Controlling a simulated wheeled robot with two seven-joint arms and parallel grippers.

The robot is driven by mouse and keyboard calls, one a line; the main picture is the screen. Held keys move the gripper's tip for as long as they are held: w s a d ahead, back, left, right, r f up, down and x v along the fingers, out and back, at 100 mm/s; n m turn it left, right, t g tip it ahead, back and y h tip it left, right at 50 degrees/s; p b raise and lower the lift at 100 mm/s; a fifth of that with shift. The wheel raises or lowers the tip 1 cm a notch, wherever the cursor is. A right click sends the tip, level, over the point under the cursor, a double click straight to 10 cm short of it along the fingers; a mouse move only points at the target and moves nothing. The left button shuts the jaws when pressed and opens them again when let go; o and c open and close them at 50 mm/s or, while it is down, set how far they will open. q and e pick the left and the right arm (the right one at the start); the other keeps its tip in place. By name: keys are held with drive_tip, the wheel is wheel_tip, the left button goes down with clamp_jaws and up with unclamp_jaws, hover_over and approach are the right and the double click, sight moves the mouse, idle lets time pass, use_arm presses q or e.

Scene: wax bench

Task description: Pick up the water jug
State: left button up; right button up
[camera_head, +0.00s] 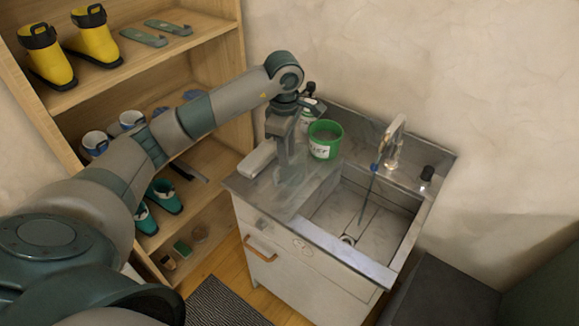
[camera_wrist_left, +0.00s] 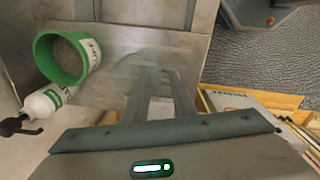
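A clear, see-through shape that looks like the water jug (camera_head: 288,190) stands on the left part of the sink counter. Its outline is faint, and it also shows faintly beyond my fingertips in the left wrist view (camera_wrist_left: 146,76). My left gripper (camera_head: 291,168) points down at it from above. In the left wrist view the two fingers (camera_wrist_left: 166,82) are apart with a gap between them. I cannot tell whether they touch the jug. My right gripper is in neither view.
A green bucket (camera_head: 324,140) and a white bottle (camera_head: 308,116) with a black top stand close behind my left gripper. The sink basin (camera_head: 365,212) and tap (camera_head: 393,140) are to the right. A wooden shelf (camera_head: 208,155) with boots and cups stands left.

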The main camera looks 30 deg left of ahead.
sight(288, 176)
use_arm(q)
drive_tip(key=shift+f, duration=1.2)
drive_tip(key=shift+f+p, duration=0.15)
drive_tip(key=shift+p, duration=0.15)
drive_tip(key=f+p, duration=0.1)
drive_tip(key=f, duration=0.3)
drive_tip(key=shift+w+f+p, duration=0.2)
drive_tip(key=shift+f+p, duration=0.1)
drive_tip(key=shift+p, duration=0.05)
drive_tip(key=shift+f, duration=0.45)
clamp_jaws()
